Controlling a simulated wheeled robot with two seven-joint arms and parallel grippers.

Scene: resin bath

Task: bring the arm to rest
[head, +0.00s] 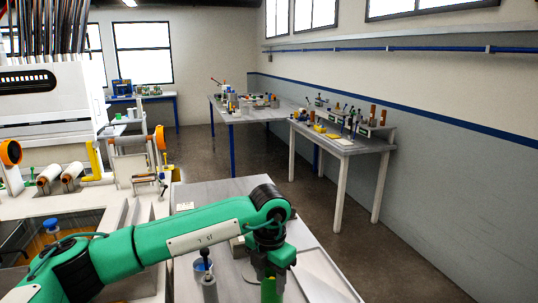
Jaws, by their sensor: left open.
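My green left arm comes in from the left, crosses over the bath machine and the near table, and bends down at its black joint. My left gripper (271,288) hangs below that joint at the bottom edge of the head view, over the near table. Its jaws are open; its lower end is cut off by the frame. I see nothing held in it. My right gripper is not in view.
A white machine with a bath (85,213) stands at left. A side table (345,148) with tools stands along the right wall. Bare floor (300,205) lies between.

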